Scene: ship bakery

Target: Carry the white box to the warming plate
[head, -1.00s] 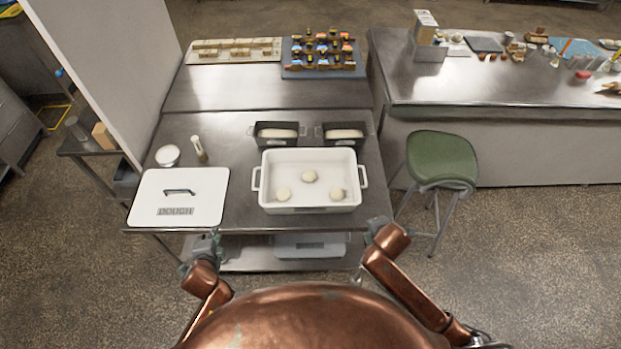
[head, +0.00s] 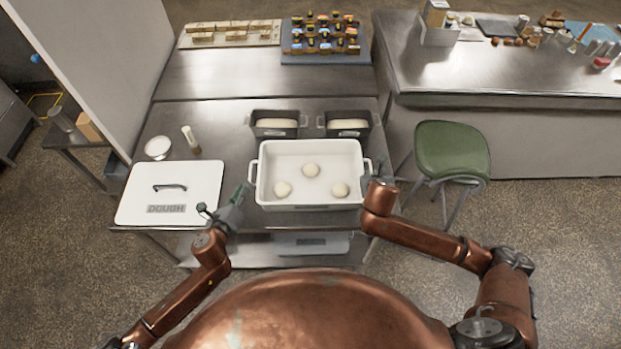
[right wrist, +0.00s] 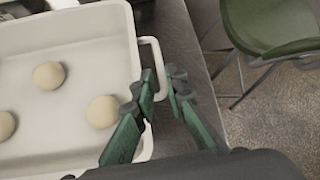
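The white box (head: 270,205) is an open tray with two side handles, standing on the steel table with three dough balls in it. My left gripper (head: 241,193) is beside its left handle; whether its fingers are apart is too small to tell. My right gripper (head: 372,184) is at the right handle. In the right wrist view, the right gripper (right wrist: 162,78) has its fingers apart, with the bar of the box's handle (right wrist: 156,52) running down between the tips. I cannot identify the warming plate for sure; a dark flat slab (head: 499,28) lies on the right counter.
A white lid marked DOUGH (head: 190,185) lies left of the box. Two dark loaf tins (head: 277,132) stand behind it. A blue tray of bottles (head: 322,58) is at the back. A green stool (head: 452,150) stands between table and right counter (head: 470,75).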

